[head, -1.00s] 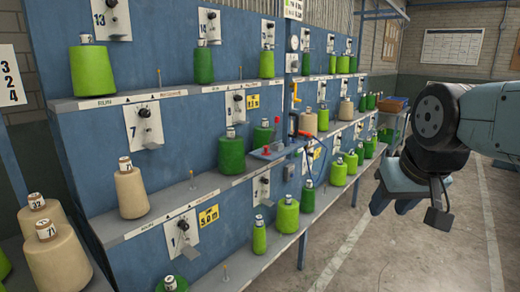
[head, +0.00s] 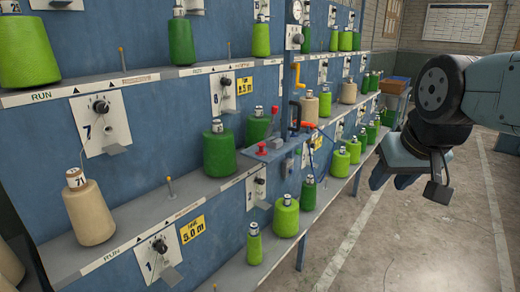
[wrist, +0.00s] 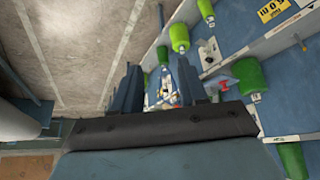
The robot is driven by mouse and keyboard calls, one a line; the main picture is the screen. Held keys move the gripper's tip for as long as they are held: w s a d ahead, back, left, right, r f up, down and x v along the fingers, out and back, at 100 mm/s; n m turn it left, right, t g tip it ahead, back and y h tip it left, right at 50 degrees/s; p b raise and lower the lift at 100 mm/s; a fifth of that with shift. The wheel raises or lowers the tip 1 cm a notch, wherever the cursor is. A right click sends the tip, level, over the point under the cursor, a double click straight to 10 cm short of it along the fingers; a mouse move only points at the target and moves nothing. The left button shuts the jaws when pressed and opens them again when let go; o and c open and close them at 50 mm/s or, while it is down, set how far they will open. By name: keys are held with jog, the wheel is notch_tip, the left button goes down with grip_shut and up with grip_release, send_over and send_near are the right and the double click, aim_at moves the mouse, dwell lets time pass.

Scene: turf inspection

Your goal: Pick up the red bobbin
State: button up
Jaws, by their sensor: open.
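I see no red bobbin in either view; the bobbins in sight are green or beige. Small red knobs (head: 262,147) sit on a control box on the rack, but they are not bobbins. My gripper (head: 392,181) hangs at the right in the head view, over the floor and apart from the rack. In the wrist view my gripper (wrist: 160,88) shows two dark blue fingers spread apart with nothing held between them.
A blue rack with shelves fills the left and middle. A beige bobbin (head: 90,210) stands front left, and a dark green bobbin (head: 219,152) stands on the middle shelf. Levers and the control box (head: 272,151) stick out. Concrete floor (head: 400,250) at the right is clear.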

jog(key=shift+o, duration=0.9)
jog(key=shift+w, duration=0.2)
jog(key=shift+o, duration=0.8)
jog(key=w+f+n+t, duration=0.1)
jog(key=w+t, duration=0.1)
jog(key=w, duration=0.9)
jog(key=shift+w+a+f, duration=0.3)
jog(key=shift+a, duration=0.15)
jog(key=n+t+y, duration=0.5)
jog(key=t+y, duration=0.3)
send_near(263, 147)
jog(key=x, duration=0.6)
jog(key=shift+a, duration=0.1)
jog(key=shift+x, duration=2.85)
